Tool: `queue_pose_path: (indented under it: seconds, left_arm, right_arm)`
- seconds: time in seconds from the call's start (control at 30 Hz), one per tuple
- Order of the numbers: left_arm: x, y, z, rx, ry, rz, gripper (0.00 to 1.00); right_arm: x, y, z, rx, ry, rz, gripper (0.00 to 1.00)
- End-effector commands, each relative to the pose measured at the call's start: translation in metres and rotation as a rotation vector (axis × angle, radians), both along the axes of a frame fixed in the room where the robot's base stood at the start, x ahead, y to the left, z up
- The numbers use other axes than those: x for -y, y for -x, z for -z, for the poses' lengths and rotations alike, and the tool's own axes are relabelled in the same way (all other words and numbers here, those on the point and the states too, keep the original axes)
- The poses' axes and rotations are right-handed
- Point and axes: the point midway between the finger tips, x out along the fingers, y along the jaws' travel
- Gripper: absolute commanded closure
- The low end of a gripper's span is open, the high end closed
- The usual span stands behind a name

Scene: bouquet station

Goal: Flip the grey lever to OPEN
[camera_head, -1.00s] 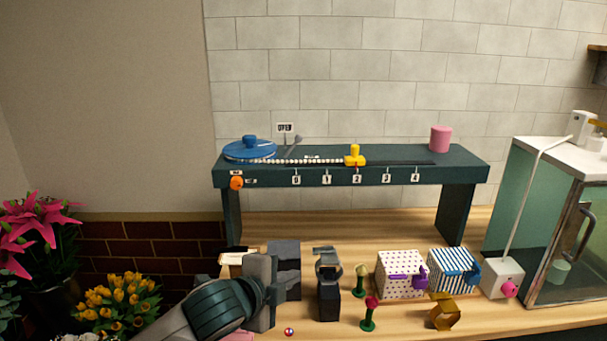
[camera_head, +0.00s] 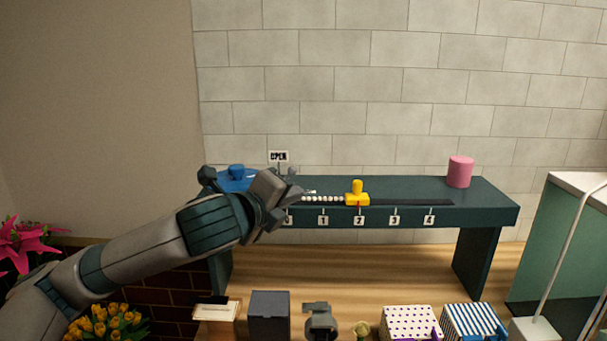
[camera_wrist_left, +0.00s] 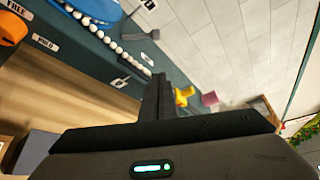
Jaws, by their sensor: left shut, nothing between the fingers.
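The white OPEN sign (camera_head: 278,156) stands at the back of the dark green raised shelf (camera_head: 420,215), near its left end. The grey lever (camera_wrist_left: 138,37) shows in the left wrist view, leaning beside the row of white beads; in the head view my gripper largely covers its place. My left gripper (camera_head: 291,188) is raised at the shelf's left part, in front of the blue disc and below the sign. Its dark fingers (camera_wrist_left: 160,85) are shut and empty in the left wrist view, apart from the lever there.
The blue disc (camera_head: 236,173), white beads (camera_head: 322,198), yellow slider (camera_head: 357,198) and pink cylinder (camera_head: 460,171) are on the shelf. An orange knob (camera_wrist_left: 10,28) is on its front. Boxes (camera_head: 410,323) and a grey block (camera_head: 269,315) stand below.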

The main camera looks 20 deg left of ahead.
Motion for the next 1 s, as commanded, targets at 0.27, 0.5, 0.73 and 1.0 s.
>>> queue_pose_path:
  seconds: [0.27, 0.5, 0.73, 1.0]
  left_arm:
    - [0.000, 0.000, -0.001, 0.000, -0.002, 0.000, 1.00]
    - [0.001, -0.004, 0.000, -0.001, 0.000, 0.000, 1.00]
    - [0.004, -0.024, 0.004, -0.002, 0.001, 0.000, 1.00]
    - [0.011, -0.067, 0.014, -0.003, 0.000, -0.002, 1.00]
  right_arm:
    - [0.000, 0.000, 0.000, 0.000, 0.000, 0.000, 0.69]
    - [0.000, 0.000, -0.002, 0.000, 0.000, 0.000, 0.69]
    - [0.000, 0.000, -0.009, 0.000, 0.000, 0.000, 0.69]
    - [-0.001, 0.000, -0.025, 0.000, 0.000, 0.000, 0.69]
